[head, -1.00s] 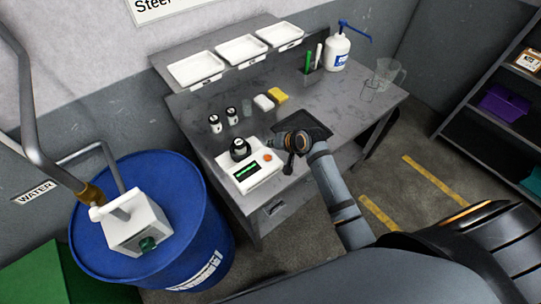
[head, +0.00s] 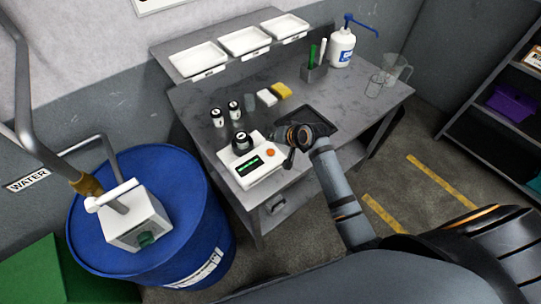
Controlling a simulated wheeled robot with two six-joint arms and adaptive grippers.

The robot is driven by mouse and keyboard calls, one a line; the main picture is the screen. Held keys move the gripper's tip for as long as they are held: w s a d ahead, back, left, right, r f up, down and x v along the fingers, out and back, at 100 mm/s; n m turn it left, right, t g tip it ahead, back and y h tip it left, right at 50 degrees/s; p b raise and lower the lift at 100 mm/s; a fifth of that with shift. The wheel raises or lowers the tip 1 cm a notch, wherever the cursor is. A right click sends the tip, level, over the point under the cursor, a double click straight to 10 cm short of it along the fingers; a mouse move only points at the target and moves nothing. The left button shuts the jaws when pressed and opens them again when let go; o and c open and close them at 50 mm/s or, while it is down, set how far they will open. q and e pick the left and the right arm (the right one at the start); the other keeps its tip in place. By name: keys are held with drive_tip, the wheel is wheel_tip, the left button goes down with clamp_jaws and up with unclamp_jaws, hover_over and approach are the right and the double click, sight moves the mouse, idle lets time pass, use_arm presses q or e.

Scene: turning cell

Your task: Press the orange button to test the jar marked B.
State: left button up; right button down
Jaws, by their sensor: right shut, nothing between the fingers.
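A white tester (head: 259,174) with a dark screen showing green marks sits at the front left of the grey table (head: 205,101). Its orange button (head: 270,152) is on the right of its top. A dark jar (head: 240,142) stands on the tester; I cannot read its marking. Two small dark-topped jars with white labels, a left one (head: 217,118) and a right one (head: 234,110), stand behind it; their letters are too small to read. My right gripper (head: 289,158) is shut and empty, just right of the orange button, with a small gap visible. My left gripper is not in view.
A dark tray (head: 322,118) lies behind my right wrist. A white block (head: 266,97), a yellow sponge (head: 282,90), a pump bottle (head: 341,47) and clear beakers (head: 394,70) stand farther back. A blue drum (head: 197,215) is left of the table.

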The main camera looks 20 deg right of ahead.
sight(272, 153)
wheel_tip(272, 153, down, 5)
drive_tip(key=b, duration=0.3)
drive_tip(key=shift+w, duration=0.1)
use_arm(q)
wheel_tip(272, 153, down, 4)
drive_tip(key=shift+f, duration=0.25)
use_arm(e)
drive_tip(key=shift+f, duration=0.2)
drive_tip(key=shift+f, duration=0.15)
idle(0.5)
drive_tip(key=shift+f, duration=0.25)
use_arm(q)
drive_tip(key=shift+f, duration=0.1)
use_arm(e)
drive_tip(key=shift+f, duration=0.4)
idle(0.4)
idle(0.3)
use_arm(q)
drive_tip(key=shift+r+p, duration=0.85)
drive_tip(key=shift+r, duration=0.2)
use_arm(e)
drive_tip(key=shift+r, duration=0.8)
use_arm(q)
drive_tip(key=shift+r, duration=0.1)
use_arm(e)
drive_tip(key=shift+r, duration=0.1)
